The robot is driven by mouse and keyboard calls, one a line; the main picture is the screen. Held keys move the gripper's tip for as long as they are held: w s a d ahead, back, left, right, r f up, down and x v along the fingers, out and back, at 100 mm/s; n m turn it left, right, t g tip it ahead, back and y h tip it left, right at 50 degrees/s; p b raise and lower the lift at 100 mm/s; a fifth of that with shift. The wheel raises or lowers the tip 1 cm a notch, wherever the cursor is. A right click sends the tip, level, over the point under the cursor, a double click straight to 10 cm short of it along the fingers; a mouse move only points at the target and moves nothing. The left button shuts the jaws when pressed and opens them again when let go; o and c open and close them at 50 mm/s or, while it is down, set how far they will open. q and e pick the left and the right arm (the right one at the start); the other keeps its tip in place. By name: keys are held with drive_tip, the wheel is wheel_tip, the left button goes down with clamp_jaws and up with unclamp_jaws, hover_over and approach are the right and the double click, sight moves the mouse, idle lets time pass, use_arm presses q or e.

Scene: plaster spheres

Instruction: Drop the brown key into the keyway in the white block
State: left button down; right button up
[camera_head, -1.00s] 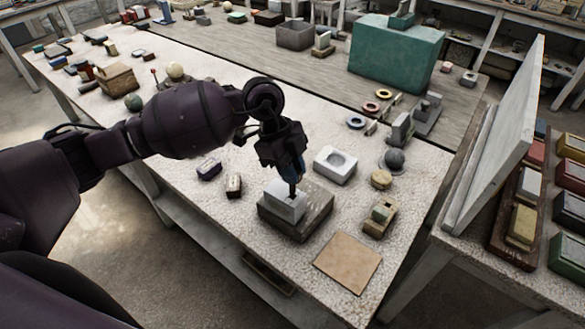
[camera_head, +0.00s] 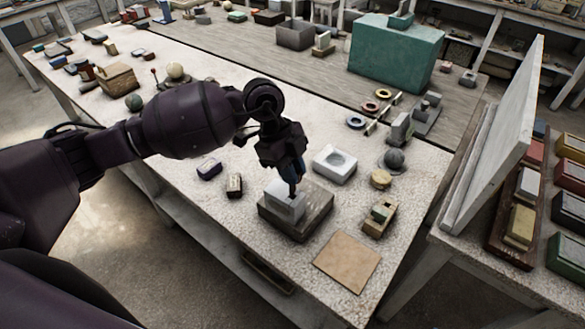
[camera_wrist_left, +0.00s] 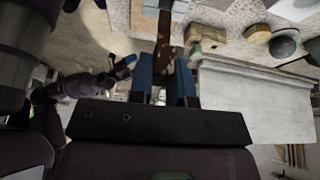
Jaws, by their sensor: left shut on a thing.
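The white block (camera_head: 279,206) sits on a grey-brown square base (camera_head: 318,214) near the front of the pale table. My left gripper (camera_head: 294,178) points down right over the block, at its far right part. It is shut on the brown key (camera_wrist_left: 166,36), which shows between the blue fingers in the left wrist view. The key's lower end is close to or at the block; I cannot tell whether it is inside the keyway. The keyway is mostly hidden by the gripper. In the left wrist view, my right gripper (camera_wrist_left: 128,64) shows small at the left, its jaw state unclear.
A white block with a round hollow (camera_head: 335,165) stands behind. A pale upright panel (camera_head: 497,135) stands at the right.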

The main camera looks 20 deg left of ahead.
sight(293, 193)
use_arm(q)
drive_tip(key=shift+f, duration=0.2)
drive_tip(key=shift+f+b, duration=0.55)
drive_tip(key=shift+f, duration=0.35)
drive_tip(key=shift+f+b, duration=0.55)
drive_tip(key=shift+f, duration=0.65)
drive_tip(key=c, duration=1)
unclamp_jaws()
